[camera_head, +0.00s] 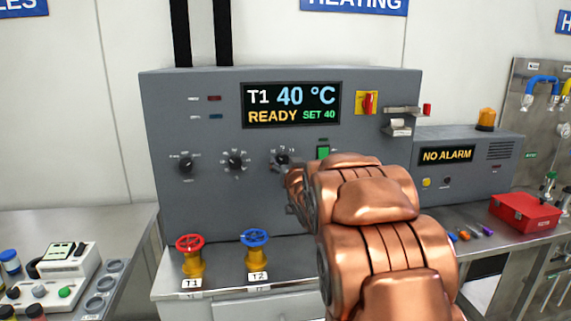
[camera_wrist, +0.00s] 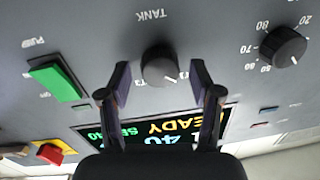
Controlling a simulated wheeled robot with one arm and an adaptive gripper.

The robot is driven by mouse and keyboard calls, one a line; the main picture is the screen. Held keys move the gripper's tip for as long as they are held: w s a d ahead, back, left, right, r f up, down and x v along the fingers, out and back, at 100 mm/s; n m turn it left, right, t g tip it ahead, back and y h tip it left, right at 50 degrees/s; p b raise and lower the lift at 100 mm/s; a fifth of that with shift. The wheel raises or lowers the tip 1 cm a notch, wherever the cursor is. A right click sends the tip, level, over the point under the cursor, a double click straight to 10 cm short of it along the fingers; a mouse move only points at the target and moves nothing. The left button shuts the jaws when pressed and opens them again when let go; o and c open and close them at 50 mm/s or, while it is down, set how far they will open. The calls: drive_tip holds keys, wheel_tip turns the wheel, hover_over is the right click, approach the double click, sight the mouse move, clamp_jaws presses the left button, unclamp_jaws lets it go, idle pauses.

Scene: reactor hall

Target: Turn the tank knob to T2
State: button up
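The tank knob (camera_wrist: 160,70) is a round black knob on the grey panel, with its upside-down TANK label above it in the wrist view. A white mark on the knob points to the lower right there. My gripper (camera_wrist: 160,77) is open, with one finger on each side of the knob and a visible gap on both sides. In the head view the knob (camera_head: 282,158) is partly hidden by my gripper (camera_head: 292,190). The display (camera_head: 291,105) reads T1, 40 °C, READY, SET 40.
A numbered dial knob (camera_wrist: 284,47) is beside the tank knob. A green switch (camera_wrist: 55,80) is on its other side. A red valve (camera_head: 190,243) tagged T1 and a blue valve (camera_head: 256,239) tagged T2 stand below. A NO ALARM box (camera_head: 465,175) is at right.

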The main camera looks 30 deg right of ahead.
drive_tip(key=c, duration=1)
drive_tip(key=shift+f+m+b, duration=0.1)
drive_tip(key=shift+m+b, duration=0.3)
drive_tip(key=shift+b, duration=0.1)
drive_tip(key=m+b, duration=0.7)
drive_tip(key=m, duration=0.2)
drive_tip(key=shift+h+b, duration=0.3)
drive_tip(key=shift+m, duration=0.3)
drive_tip(key=o, duration=1.1)
drive_tip(key=shift+a, duration=0.1)
